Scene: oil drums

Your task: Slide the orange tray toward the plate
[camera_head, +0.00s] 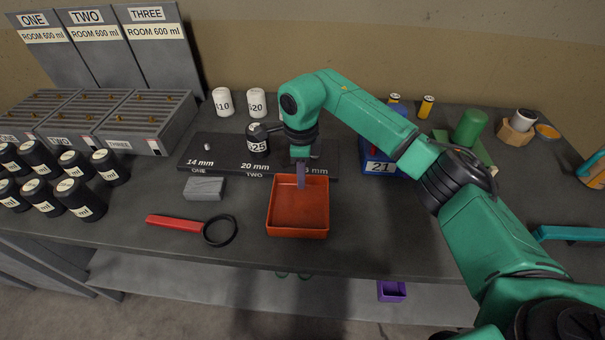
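The plate (215,149) is a dark flat board marked 14 mm, 20 mm and a partly hidden figure, just behind the tray. My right gripper (301,182) points down at the tray's back edge, with its fingers overlapping the back wall. Only a narrow finger outline shows, so its opening and any contact are unclear. My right wrist hides the plate's right part. My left gripper is out of view.
A dark weight marked 25 (257,139) stands on the plate. A grey block (204,188) and a red-handled magnifier (190,227) lie left of the tray. A blue box (377,168) marked 21 stands to the right. Several black canisters (78,199) stand far left.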

